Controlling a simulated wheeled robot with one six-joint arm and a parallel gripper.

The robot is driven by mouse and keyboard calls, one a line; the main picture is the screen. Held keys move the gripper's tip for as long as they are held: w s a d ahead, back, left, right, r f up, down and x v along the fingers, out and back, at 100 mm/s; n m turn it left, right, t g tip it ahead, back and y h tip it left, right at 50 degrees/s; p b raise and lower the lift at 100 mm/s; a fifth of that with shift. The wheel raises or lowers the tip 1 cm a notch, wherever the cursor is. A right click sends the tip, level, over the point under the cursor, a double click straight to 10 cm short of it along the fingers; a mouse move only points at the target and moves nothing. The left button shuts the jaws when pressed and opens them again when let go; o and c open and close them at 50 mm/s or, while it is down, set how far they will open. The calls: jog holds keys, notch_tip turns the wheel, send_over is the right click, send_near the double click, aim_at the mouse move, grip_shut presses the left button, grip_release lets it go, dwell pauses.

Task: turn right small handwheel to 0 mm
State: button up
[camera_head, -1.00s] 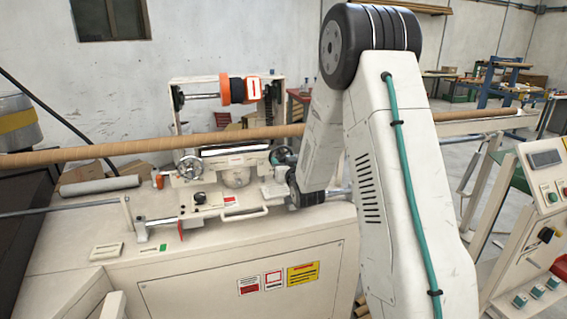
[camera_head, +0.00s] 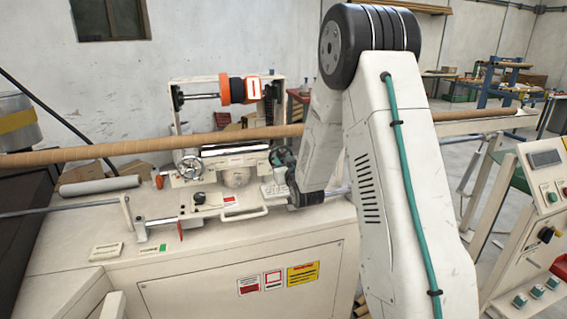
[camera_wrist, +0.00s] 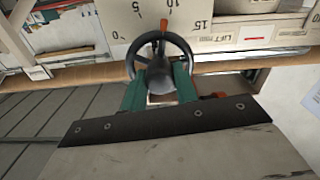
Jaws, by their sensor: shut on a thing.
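The right small handwheel (camera_wrist: 131,62) is a dark ring around a grey hub in the wrist view, with an orange-red part (camera_wrist: 164,24) at its top. My gripper (camera_wrist: 160,70) has green fingers on either side of the hub and is shut on the handwheel. A pale scale plate (camera_wrist: 185,22) with numbers such as 5, 10 and 15 stands behind the wheel. In the head view my arm partly covers the handwheel (camera_head: 283,156).
The left handwheel (camera_head: 190,163) sits on the same carriage. A long brown tube (camera_head: 110,149) crosses behind it. An orange-ended roller (camera_head: 230,90) is above. The machine's cream top (camera_head: 90,222) lies in front. A control panel (camera_head: 540,190) stands at right.

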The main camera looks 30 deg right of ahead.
jog(key=n, duration=0.7)
jog(key=shift+a, duration=0.1)
jog(key=n, duration=0.7)
jog(key=shift+f, duration=0.1)
dwell(0.3)
jog(key=o, duration=1)
jog(key=shift+c, duration=0.2)
jog(key=shift+s, duration=0.1)
jog(key=v, duration=0.7)
jog(key=shift+s, duration=0.3)
